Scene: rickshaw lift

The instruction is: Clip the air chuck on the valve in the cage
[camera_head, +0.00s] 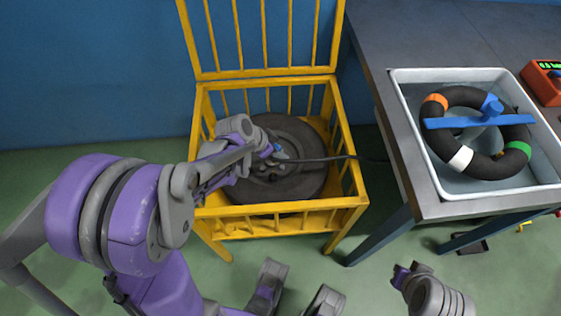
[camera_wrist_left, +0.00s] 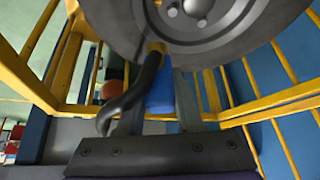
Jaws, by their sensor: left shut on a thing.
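The wheel (camera_head: 302,186), a dark tyre with a grey hub, lies flat in the yellow cage (camera_head: 350,203), whose lid stands open. My left gripper (camera_head: 275,154) reaches into the cage over the hub. It is shut on the air chuck, a blue body (camera_wrist_left: 160,93) with a brass-coloured end and a black hose (camera_wrist_left: 128,98). In the left wrist view the brass end overlaps the wheel's (camera_wrist_left: 240,38) lower edge. The valve cannot be made out, and whether the chuck touches it cannot be told.
The hose (camera_head: 335,158) runs right across the cage rim. A workbench (camera_head: 436,207) stands at the right with a grey tray (camera_head: 419,137) holding a dark ring with coloured bands and a blue bar. An orange gauge box (camera_head: 543,84) is beside it. A blue wall is behind.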

